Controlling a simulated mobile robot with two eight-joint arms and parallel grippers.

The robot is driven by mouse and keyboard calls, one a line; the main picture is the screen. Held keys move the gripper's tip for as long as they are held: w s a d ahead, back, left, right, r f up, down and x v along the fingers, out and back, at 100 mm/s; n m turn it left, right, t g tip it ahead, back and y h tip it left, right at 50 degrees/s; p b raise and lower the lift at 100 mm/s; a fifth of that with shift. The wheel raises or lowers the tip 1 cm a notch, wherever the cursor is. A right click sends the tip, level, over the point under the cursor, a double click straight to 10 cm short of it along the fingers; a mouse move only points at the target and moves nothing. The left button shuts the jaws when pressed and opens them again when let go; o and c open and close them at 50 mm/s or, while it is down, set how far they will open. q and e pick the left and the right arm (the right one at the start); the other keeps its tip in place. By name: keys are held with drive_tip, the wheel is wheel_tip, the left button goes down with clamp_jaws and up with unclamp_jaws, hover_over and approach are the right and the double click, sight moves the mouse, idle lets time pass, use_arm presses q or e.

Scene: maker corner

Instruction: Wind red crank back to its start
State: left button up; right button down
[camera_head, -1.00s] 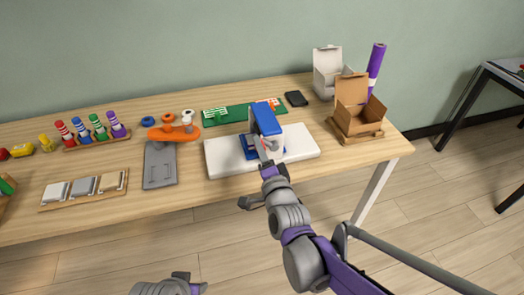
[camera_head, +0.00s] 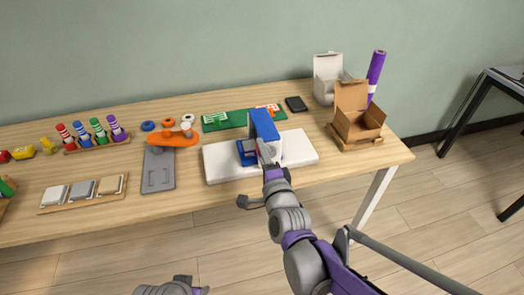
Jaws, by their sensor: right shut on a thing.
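A blue device (camera_head: 263,125) stands on a white base slab (camera_head: 220,166) near the table's front edge. My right gripper (camera_head: 268,156) reaches up to the device's near side and is shut on the red crank there. The gripper and the device hide almost all of the crank, so its angle cannot be told. My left gripper (camera_head: 182,284) shows only in part at the bottom edge, well away from the table things, and its jaws cannot be read.
Left of the slab are a grey plate (camera_head: 158,174) and an orange tool (camera_head: 174,138). Behind lie a green board (camera_head: 228,122) and a black phone (camera_head: 297,104). An open cardboard box (camera_head: 358,124) stands right. The floor before the table is clear.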

drive_tip(key=c, duration=0.6)
unclamp_jaws()
drive_tip(key=p+v, duration=0.1)
drive_tip(key=v, duration=0.9)
drive_tip(key=shift+s+p, duration=0.35)
